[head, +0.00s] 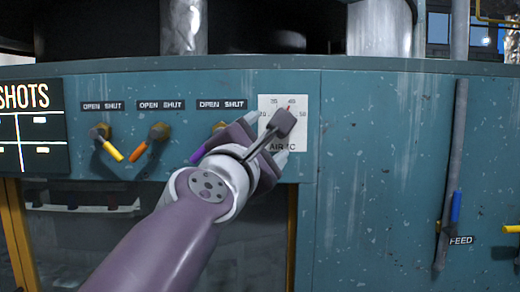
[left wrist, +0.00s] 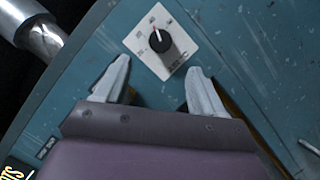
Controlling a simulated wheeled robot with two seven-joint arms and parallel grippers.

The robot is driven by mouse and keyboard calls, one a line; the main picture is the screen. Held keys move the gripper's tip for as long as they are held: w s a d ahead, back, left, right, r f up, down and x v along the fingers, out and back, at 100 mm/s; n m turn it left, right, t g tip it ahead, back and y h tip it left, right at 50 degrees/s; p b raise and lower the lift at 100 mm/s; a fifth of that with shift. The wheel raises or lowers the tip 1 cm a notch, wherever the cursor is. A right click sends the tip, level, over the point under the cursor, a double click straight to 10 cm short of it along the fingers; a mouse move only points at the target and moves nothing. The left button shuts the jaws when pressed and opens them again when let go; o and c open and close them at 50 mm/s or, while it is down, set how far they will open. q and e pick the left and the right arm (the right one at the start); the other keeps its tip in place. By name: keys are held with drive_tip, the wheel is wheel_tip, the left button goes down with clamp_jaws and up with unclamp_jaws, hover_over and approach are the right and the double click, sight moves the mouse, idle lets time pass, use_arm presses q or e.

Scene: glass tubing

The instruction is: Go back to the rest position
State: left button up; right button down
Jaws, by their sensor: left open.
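A white dial plate marked AIR °C (head: 269,103) is on the teal panel. My left gripper (head: 265,138) is in front of the panel by the dial. Its two grey fingers (left wrist: 158,68) are spread apart with nothing between them, below the knob in the left wrist view. My right gripper is not in view.
Left of the dial are three OPEN/SHUT valves with yellow (head: 112,151), orange (head: 138,151) and purple (head: 199,153) handles; my arm partly covers the purple one. A FEED lever with a blue grip (head: 455,207) is at the right. The panel between dial and lever is clear.

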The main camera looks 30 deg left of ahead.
use_arm(q)
drive_tip(key=shift+v, duration=0.85)
drive_tip(key=shift+f, duration=0.1)
drive_tip(key=w+d+f+m+g+h+b, duration=0.1)
drive_tip(key=w+f+m+g+h+b, duration=0.2)
drive_tip(key=f+m, duration=1)
drive_tip(key=w+d+f+m+g+b, duration=0.15)
drive_tip(key=f+m+g, duration=0.4)
drive_tip(key=f, duration=1.55)
drive_tip(key=s+d+f+m+g+b, duration=0.2)
drive_tip(key=s+f+m+g, duration=0.1)
drive_tip(key=f, duration=0.8)
drive_tip(key=s+d+f+m+g+h+b, duration=0.1)
drive_tip(key=s+f, duration=0.4)
drive_tip(key=f, duration=0.6)
drive_tip(key=s+d+f+m+g+b, duration=0.4)
drive_tip(key=f+m+g, duration=0.1)
drive_tip(key=f, duration=0.6)
drive_tip(key=shift+g+h+b, duration=0.3)
drive_tip(key=shift+g+b, duration=0.1)
drive_tip(key=shift+g, duration=0.05)
drive_tip(key=shift+s, duration=0.25)
